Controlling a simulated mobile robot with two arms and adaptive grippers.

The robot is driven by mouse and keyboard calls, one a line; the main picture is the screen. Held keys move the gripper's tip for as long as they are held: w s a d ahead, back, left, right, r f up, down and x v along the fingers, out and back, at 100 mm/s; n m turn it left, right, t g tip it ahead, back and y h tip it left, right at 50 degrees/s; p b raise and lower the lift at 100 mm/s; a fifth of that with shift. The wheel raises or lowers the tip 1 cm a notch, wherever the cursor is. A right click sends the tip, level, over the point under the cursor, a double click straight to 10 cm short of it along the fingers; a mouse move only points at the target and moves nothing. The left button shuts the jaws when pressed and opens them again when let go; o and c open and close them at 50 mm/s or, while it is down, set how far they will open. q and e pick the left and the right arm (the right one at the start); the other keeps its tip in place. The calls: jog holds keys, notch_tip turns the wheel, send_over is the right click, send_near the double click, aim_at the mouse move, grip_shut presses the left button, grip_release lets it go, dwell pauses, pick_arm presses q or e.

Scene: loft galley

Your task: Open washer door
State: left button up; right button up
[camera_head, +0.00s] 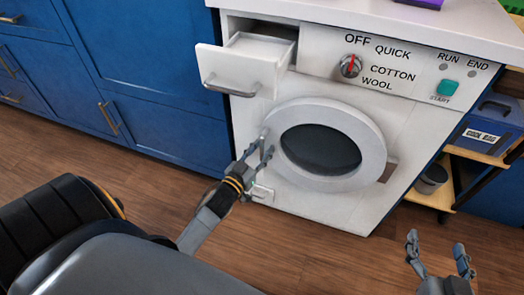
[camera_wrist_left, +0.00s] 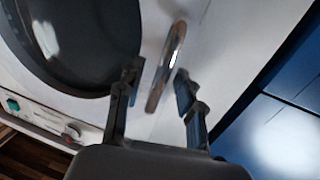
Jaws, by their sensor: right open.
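The white washer (camera_head: 408,125) has a round door (camera_head: 365,125) with a dark window, and the door looks shut. Its metal handle is at the door's left edge; in the left wrist view the handle (camera_wrist_left: 172,55) lies between my fingers, with gaps on both sides. My left gripper (camera_head: 263,152) is open at the door's left side and largely covers the handle in the head view. Its fingers also show in the left wrist view (camera_wrist_left: 157,88). My right gripper (camera_head: 440,255) is open and empty at lower right, away from the washer.
The detergent drawer (camera_head: 236,72) is pulled out above the door's left side. Blue cabinets (camera_head: 150,70) stand at left. A shelf at right holds a blue case (camera_head: 490,125) and a dark pot (camera_head: 431,179). The wooden floor (camera_head: 320,250) before the washer is clear.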

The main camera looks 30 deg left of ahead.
pick_arm(q)
jog(key=shift+w, duration=0.2)
grip_shut()
jog(key=shift+s, duration=0.15)
